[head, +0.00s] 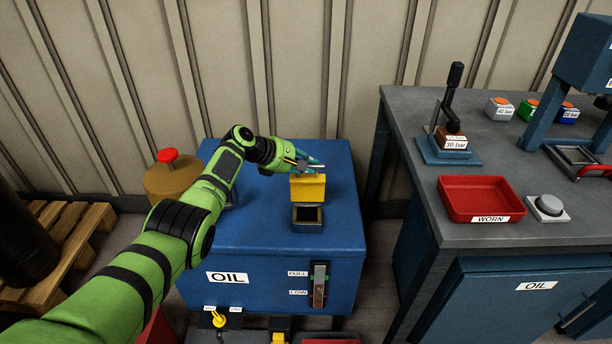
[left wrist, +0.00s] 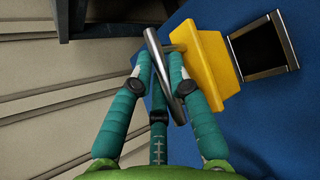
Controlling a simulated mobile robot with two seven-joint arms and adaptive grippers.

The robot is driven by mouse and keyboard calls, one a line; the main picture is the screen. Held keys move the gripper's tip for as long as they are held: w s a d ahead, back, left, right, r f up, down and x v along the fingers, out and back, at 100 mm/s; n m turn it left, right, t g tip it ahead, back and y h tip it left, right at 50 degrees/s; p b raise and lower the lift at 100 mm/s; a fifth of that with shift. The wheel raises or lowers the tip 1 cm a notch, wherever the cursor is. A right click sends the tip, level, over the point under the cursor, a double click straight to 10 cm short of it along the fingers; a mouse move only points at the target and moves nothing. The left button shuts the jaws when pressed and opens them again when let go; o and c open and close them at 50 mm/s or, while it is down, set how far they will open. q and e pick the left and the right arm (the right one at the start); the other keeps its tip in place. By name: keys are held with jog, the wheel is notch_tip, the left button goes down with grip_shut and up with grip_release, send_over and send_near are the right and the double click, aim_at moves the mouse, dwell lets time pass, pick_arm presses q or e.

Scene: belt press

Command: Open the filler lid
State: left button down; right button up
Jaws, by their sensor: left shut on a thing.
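The yellow filler lid (head: 307,188) stands raised on its edge behind the square filler neck (head: 307,226), on top of the blue oil tank (head: 258,225). The neck's dark opening shows uncovered. In the left wrist view the lid (left wrist: 209,72) is at the upper right, beside the open neck (left wrist: 264,45). My left gripper (head: 312,164) is at the lid's far upper side, with its teal fingers shut on the lid's metal bar handle (left wrist: 158,70). The fingers (left wrist: 159,68) partly cover the bar. My right gripper is in neither view.
A brown can with a red cap (head: 168,156) stands left of the tank. The ribbed wall (head: 300,70) is close behind the tank.

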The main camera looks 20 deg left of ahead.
pick_arm(q)
jog(key=shift+d+f, duration=0.3)
jog(key=shift+d, duration=0.2)
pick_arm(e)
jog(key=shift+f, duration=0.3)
pick_arm(q)
jog(key=c, duration=1.4)
grip_release()
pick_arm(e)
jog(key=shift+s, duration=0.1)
pick_arm(q)
jog(key=shift+w, duration=0.1)
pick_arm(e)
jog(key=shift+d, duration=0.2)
pick_arm(q)
jog(key=shift+r, duration=0.15)
jog(key=shift+s+a+r, duration=0.25)
jog(key=shift+a+r, duration=0.05)
jog(key=shift+a, duration=0.1)
jog(key=v, duration=1.1)
jog(key=shift+a+f, duration=0.1)
jog(key=shift+a, duration=0.1)
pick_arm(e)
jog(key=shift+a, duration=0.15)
